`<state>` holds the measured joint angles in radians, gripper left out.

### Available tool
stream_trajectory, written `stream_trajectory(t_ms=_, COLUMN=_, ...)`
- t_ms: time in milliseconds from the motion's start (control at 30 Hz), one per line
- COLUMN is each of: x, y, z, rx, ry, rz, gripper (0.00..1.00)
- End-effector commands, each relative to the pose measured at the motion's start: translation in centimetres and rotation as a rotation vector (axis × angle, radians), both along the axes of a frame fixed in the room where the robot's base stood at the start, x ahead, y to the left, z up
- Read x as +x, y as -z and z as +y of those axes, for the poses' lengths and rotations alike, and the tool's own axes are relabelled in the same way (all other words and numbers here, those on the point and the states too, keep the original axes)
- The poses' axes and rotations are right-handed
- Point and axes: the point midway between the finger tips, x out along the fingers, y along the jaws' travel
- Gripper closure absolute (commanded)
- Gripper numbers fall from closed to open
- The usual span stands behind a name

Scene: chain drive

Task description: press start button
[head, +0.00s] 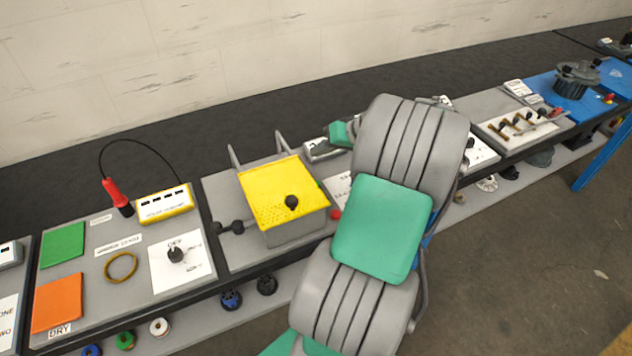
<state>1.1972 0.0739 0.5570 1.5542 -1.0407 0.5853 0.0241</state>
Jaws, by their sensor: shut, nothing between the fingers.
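No button that I can read as marked start shows. A small red round knob or button (335,214) sits on the grey bench beside the yellow-lidded box, close to the left side of my arm. A red and yellow part (609,98) lies on the blue bench at the far right, too small to make out. My arm, grey with green panels, crosses the middle of the view and hides part of the bench. My gripper cannot be made out; the arm hides where its end is.
A yellow-lidded box (284,190) with a black knob stands left of my arm. A white dial panel (181,262), a yellow meter (164,205) and a red-handled tool (117,196) are further left. A dark pot (577,81) stands at right. Open floor lies at lower right.

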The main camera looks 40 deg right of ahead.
Motion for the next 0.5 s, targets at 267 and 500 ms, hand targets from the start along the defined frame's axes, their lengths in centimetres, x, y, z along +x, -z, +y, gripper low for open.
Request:
stream_trajectory(t_ms=267, x=0.0, y=0.4, z=0.1, rx=-0.001, ry=-0.001, rz=0.002, gripper=1.0)
stream_trajectory(t_ms=500, x=0.0, y=3.1, z=0.1, rx=-0.001, ry=-0.001, rz=0.003, gripper=1.0)
